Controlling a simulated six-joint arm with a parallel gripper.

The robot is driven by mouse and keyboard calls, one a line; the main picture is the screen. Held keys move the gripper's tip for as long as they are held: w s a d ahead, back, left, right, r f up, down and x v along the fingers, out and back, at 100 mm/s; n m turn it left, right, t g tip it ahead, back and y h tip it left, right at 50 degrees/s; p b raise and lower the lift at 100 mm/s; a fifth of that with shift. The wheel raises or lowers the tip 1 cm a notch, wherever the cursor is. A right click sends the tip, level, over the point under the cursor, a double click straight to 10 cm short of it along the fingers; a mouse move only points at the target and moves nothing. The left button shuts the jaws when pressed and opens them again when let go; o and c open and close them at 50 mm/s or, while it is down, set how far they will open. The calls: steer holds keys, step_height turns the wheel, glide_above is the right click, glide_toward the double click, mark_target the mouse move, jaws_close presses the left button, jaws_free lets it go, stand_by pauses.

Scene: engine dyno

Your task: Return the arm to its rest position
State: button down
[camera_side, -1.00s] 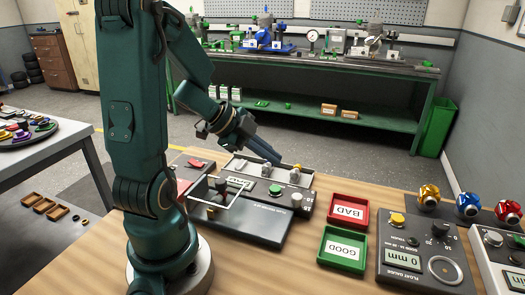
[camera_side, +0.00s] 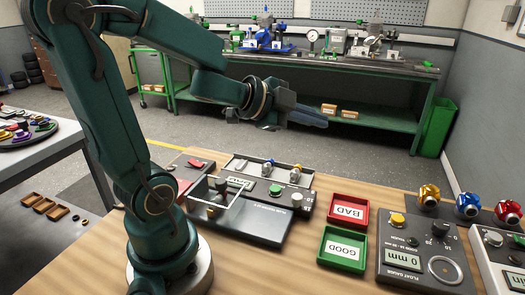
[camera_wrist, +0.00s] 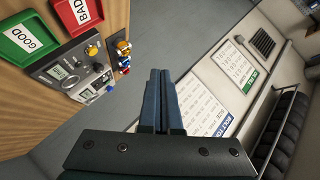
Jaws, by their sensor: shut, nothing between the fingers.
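My gripper (camera_side: 308,117) is raised above the far edge of the wooden table in the side view, pointing right, well clear of everything on it. In the wrist view its two blue fingers (camera_wrist: 160,78) lie together, shut, with nothing between them. Below it in the side view are a dark test device with a clear box (camera_side: 215,197) and a grey panel (camera_side: 270,172) with small knobs and a green button.
A red BAD tray (camera_side: 348,226) and a green GOOD tray (camera_side: 320,260) lie on the table. A float gauge box (camera_side: 420,262) stands right of them, with coloured parts (camera_side: 467,205) behind. A green workbench (camera_side: 390,120) stands at the back. The air around my gripper is free.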

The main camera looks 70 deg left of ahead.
step_height(320, 180, up, 4)
steer(key=d+n+t+y, duration=0.1)
steer(key=n+y, duration=0.1)
steer(key=n, duration=0.2)
steer(key=s+d+f+n+g+h, duration=0.1)
steer(key=s+d+f+n+g, duration=0.2)
steer(key=s, duration=0.4)
steer(key=s+d+f+n+g, duration=0.3)
steer(key=s+d+f+g, duration=0.2)
steer(key=s, duration=0.3)
steer(key=shift+f+n+g+h, duration=0.3)
steer(key=shift+f+n+h, duration=0.05)
steer(key=shift+n+h, duration=0.05)
